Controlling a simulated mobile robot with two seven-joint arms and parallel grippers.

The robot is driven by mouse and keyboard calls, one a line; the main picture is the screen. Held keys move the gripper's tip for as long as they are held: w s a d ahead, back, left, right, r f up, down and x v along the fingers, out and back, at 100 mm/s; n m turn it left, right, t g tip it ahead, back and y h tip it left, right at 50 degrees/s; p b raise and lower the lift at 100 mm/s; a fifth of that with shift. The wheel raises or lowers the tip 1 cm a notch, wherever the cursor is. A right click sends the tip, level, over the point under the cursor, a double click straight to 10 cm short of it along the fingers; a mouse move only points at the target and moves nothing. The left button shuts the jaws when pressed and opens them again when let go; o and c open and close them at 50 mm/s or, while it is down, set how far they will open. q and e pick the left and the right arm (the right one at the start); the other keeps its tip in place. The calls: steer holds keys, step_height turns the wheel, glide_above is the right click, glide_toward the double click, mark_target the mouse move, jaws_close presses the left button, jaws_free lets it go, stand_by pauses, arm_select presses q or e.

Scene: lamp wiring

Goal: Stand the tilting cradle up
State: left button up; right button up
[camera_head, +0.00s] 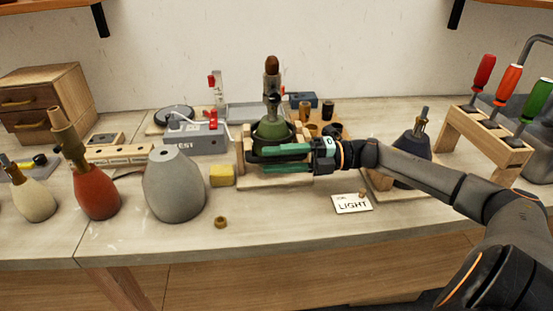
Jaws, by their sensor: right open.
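The cradle (241,166) stands on the bench near the middle, a wooden frame with a dark ring or cup. A green lamp body (272,130) with a metal neck and brown top sits in it and looks upright. My right gripper (257,160) reaches in from the right, its green fingers open across the front of the cradle, pointing left. The fingers hide much of the cradle's front, and I cannot tell whether they touch it. My left gripper is out of view.
A LIGHT card (351,204) lies front right, beside a second stand with a dark lamp (412,158). A screwdriver rack (487,139) is far right. A test box (196,139) stands behind.

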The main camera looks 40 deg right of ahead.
steer(key=shift+r, duration=0.1)
step_height(320, 180, up, 3)
steer(key=shift+r, duration=0.1)
arm_select(q)
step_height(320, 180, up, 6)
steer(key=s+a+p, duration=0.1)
steer(key=p, duration=0.7)
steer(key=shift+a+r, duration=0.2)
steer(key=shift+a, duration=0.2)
arm_select(e)
steer(key=s+a+r, duration=0.8)
steer(key=s+r, duration=0.1)
steer(key=s, duration=0.2)
steer(key=shift+s+r, duration=0.2)
steer(key=shift+r, duration=0.1)
steer(key=shift+a, duration=0.1)
